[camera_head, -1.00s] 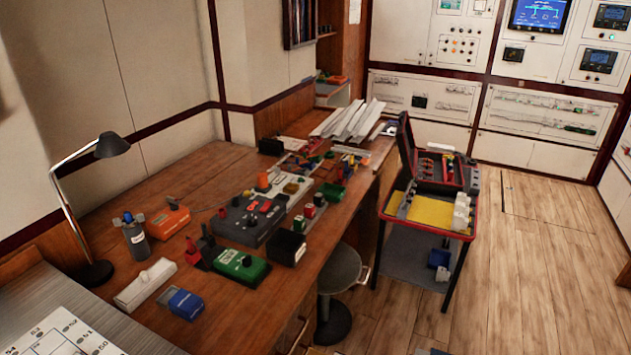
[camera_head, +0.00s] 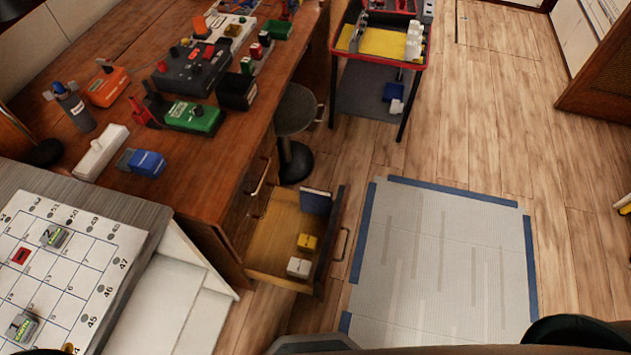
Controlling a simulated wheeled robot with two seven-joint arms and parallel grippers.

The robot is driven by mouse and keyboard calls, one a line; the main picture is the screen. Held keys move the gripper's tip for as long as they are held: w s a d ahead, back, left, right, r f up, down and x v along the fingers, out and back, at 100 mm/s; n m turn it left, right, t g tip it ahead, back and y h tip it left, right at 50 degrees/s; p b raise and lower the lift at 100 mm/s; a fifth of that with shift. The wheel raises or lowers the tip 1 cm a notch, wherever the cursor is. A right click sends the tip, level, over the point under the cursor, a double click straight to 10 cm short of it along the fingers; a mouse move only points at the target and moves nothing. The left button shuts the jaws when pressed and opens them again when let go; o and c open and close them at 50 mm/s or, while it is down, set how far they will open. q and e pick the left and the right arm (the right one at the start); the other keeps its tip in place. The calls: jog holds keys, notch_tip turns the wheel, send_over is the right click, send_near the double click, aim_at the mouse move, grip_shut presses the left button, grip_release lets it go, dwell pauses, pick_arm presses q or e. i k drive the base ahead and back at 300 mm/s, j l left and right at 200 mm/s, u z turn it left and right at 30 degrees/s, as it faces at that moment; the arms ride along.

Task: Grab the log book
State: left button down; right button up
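An open drawer (camera_head: 268,262) sticks out from the wooden desk's front. In it, a thin blue book-like item (camera_head: 316,201) with pale page edges stands upright near the right side. It looks like the log book, but no title can be read. A yellow block (camera_head: 307,243) and a white block (camera_head: 299,267) lie in the drawer in front of it. Neither of my grippers shows in this view.
A round stool (camera_head: 295,110) stands by the desk (camera_head: 240,120), just behind the drawer. A grey floor mat with blue edges (camera_head: 445,260) lies right of the drawer. A red-rimmed cart (camera_head: 342,52) stands beyond. The desk top holds several devices. Wooden floor is open at right.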

aim_at(317, 202)
jog(key=l+u, duration=0.15)
jog(key=u, duration=0.2)
jog(key=i+l+u, duration=0.1)
jog(key=u, duration=0.2)
jog(key=l+u, duration=0.25)
jog(key=l, duration=0.5)
jog(key=l+u, duration=0.25)
jog(key=l, duration=1.1)
jog(key=k+l, duration=0.1)
jog(key=l, duration=0.45)
jog(key=k+l, duration=0.1)
jog(key=l, duration=0.45)
jog(key=i+l+u, duration=0.05)
